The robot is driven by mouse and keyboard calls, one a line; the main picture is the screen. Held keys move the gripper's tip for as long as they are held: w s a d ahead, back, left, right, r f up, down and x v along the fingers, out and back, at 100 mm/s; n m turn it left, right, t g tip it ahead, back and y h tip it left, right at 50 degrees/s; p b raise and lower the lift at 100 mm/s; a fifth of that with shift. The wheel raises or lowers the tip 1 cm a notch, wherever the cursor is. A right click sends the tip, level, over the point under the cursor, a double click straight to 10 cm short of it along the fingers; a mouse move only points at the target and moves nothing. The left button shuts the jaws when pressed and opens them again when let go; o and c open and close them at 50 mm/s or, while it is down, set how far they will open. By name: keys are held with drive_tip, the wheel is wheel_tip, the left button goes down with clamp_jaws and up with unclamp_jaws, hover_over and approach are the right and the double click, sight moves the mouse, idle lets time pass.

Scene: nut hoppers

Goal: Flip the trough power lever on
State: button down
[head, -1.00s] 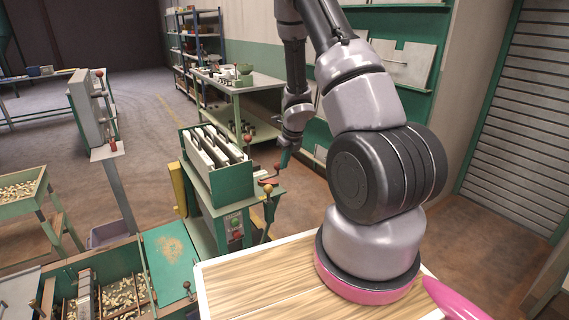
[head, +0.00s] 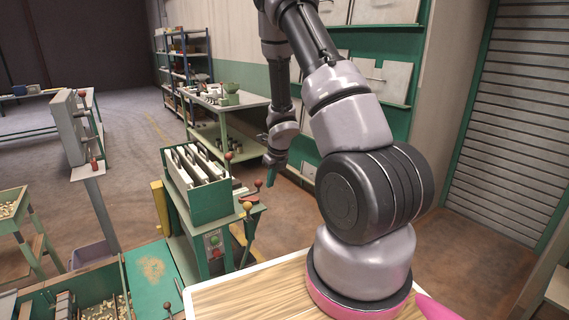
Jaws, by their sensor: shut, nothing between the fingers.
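A green machine (head: 211,206) with a slotted trough of pale plates on top stands left of my arm. No readable label shows which is the power lever. My gripper (head: 270,179) points down just right of the side red knob, and appears apart from it. It is shut and empty.
A grey box on a post (head: 72,128) with red-knobbed levers stands at left. Green hoppers with nuts (head: 105,306) lie at lower left. A green workbench (head: 225,104) and blue shelving stand behind. Open floor (head: 300,222) lies right of the machine.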

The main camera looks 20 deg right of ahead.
drive_tip(key=v, duration=1)
drive_tip(key=shift+s+d, duration=0.2)
drive_tip(key=shift+s, duration=0.1)
drive_tip(key=shift+r, duration=0.1)
drive_tip(key=s+d+r+m+t+h, duration=0.1)
drive_tip(key=d+r+m+t+h, duration=0.15)
drive_tip(key=r+m, duration=0.9)
drive_tip(key=s+d+r+m+t+h, duration=0.1)
drive_tip(key=d+r+m+t, duration=0.15)
drive_tip(key=r+m, duration=0.9)
drive_tip(key=s+a+r+m+y, duration=0.2)
drive_tip(key=s+a+r+m, duration=0.1)
drive_tip(key=s+a+m, duration=0.4)
drive_tip(key=s+a+r+m+g+y, duration=0.1)
drive_tip(key=s+a+m, duration=0.5)
drive_tip(key=s+m, duration=0.7)
wheel_tip(320, 180, up, 3)
drive_tip(key=shift+s+a+f+y, duration=0.1)
drive_tip(key=shift+s+a+y, duration=0.3)
drive_tip(key=shift+s+y, duration=0.35)
